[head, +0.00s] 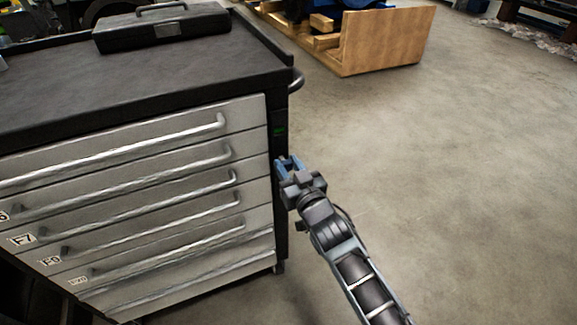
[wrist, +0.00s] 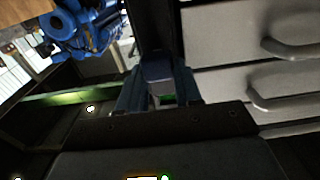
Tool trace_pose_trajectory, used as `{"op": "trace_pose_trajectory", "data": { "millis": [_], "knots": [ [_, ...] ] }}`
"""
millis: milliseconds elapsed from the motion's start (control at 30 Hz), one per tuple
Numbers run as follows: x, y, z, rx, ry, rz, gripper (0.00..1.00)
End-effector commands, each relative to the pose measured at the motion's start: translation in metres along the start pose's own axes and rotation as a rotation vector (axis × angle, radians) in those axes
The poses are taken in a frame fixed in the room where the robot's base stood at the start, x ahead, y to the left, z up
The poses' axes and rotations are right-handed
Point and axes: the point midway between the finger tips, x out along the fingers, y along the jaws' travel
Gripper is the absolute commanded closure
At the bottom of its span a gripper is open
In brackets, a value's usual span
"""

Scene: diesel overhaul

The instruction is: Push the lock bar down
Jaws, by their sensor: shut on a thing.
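A grey tool cabinet with several drawers (head: 140,190) stands on the left in the head view. The lock bar appears as a dark vertical strip (head: 279,148) along its right front edge, with a small green mark near the top. My gripper (head: 287,165) is at this strip, about level with the upper drawers. In the wrist view my gripper's blue fingers (wrist: 160,88) are on both sides of a dark block, which seems to be part of the lock bar (wrist: 160,66). The gripper is shut on it. The exact contact is dark and partly hidden by the fingers.
Drawer handles (head: 205,131) stick out just left of my gripper. A black case (head: 160,32) lies on the cabinet top. A wooden crate (head: 385,42) with a blue machine stands behind. The concrete floor at right is clear.

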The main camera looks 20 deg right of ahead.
Motion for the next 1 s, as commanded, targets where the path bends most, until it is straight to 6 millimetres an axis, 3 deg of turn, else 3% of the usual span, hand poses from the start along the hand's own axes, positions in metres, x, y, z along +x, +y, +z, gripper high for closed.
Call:
{"op": "trace_pose_trajectory", "data": {
  "millis": [333, 667, 700, 933, 1000],
  "knots": [
    [0.000, 0.000, 0.027, -0.001, 0.000, 0.000, 1.00],
    [0.000, 0.000, 0.029, 0.000, -0.007, 0.000, 1.00],
    [-0.001, 0.000, 0.029, 0.000, -0.007, 0.000, 0.63],
    [0.000, 0.000, 0.028, 0.000, -0.003, 0.000, 0.41],
    [0.000, 0.000, 0.027, 0.000, -0.002, 0.000, 0.40]
  ]
}}
